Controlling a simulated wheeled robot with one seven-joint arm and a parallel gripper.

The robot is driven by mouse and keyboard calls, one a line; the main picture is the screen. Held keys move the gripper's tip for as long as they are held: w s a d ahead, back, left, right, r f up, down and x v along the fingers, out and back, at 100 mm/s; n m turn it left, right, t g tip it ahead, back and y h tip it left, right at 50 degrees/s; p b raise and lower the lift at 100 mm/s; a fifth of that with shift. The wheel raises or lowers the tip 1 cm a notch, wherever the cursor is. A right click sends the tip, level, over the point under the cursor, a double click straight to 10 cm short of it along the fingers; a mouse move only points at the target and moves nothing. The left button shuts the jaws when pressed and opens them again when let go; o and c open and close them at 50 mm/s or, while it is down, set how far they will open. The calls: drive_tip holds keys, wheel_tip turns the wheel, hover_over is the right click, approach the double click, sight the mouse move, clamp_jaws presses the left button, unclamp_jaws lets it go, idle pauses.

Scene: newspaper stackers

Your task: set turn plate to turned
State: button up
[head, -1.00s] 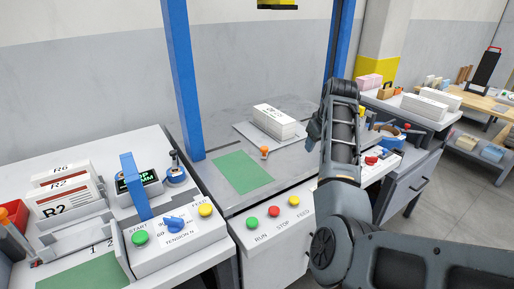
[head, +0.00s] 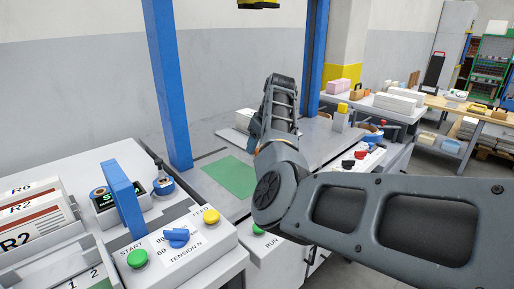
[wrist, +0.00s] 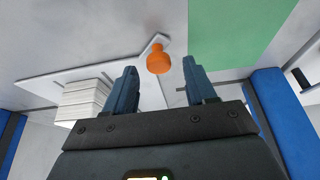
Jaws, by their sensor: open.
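The turn plate (wrist: 50,76) is a thin pale plate with an orange knob (wrist: 158,61) at its corner, seen in the wrist view. A stack of white papers (wrist: 84,101) sits on the plate; part of the stack (head: 243,118) also shows in the head view, left of my arm. My gripper (wrist: 160,78) is open, its two blue-grey fingers on either side of the knob in the picture. I cannot tell whether the knob lies at finger depth; no finger visibly touches it. In the head view my arm hides the knob and most of the plate.
A green mat (head: 230,176) lies on the grey table near the plate. Blue posts (head: 167,85) rise at the table's sides. A control box (head: 180,245) with buttons and a blue dial stands at front left. A side table with packs (head: 400,100) is at right.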

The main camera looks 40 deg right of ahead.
drive_tip(key=shift+x, duration=0.75)
drive_tip(key=shift+c, duration=0.4)
clamp_jaws()
